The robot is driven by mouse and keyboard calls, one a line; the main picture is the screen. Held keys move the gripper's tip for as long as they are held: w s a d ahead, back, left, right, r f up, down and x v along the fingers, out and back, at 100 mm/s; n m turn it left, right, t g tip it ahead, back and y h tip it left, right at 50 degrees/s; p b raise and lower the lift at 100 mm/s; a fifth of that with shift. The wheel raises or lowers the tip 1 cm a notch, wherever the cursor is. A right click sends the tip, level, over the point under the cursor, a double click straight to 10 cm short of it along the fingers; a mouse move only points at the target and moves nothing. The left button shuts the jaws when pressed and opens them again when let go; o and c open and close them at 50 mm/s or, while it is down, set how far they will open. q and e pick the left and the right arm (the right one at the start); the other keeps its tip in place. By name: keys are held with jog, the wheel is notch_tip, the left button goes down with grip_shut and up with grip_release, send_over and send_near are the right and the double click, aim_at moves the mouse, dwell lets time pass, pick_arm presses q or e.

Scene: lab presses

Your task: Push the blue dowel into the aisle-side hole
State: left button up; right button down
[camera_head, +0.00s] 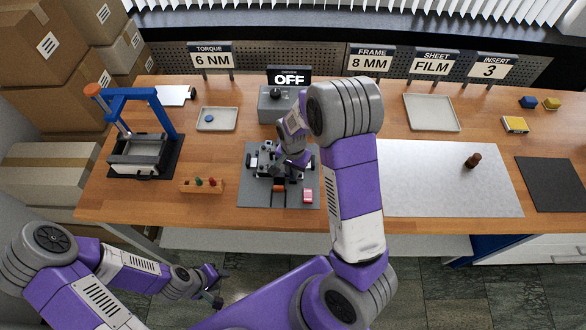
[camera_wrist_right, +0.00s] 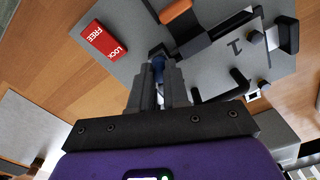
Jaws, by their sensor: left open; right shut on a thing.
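A blue dowel (camera_wrist_right: 158,70) shows between the fingertips of my right gripper (camera_wrist_right: 160,85) in the right wrist view. In the head view my right gripper (camera_head: 294,158) is over the dark fixture (camera_head: 265,164) on the grey mat (camera_head: 250,196). The gripper is shut on the dowel, whose lower end is over or at the fixture; I cannot tell if it is in a hole. The aisle-side hole is not clearly visible. The fixture has an orange-handled clamp (camera_wrist_right: 176,12) and black knobs. My left gripper (camera_head: 212,288) is open and empty, low in front of the bench.
A red LOCK/FREE block (camera_wrist_right: 98,40) lies beside the fixture. A wooden peg rack (camera_head: 187,186) and a blue-framed press (camera_head: 140,95) stand to the left. A grey control box (camera_head: 272,108) stands behind. The white sheet (camera_head: 440,190) at right has one brown piece (camera_head: 472,161).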

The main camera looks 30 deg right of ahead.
jog(key=shift+f, duration=0.2)
jog(key=c, duration=1)
grip_release()
jog(key=shift+c, duration=0.2)
notch_tip(320, 180, up, 8)
jog(key=shift+f+p, duration=0.15)
jog(key=shift+p, duration=0.3)
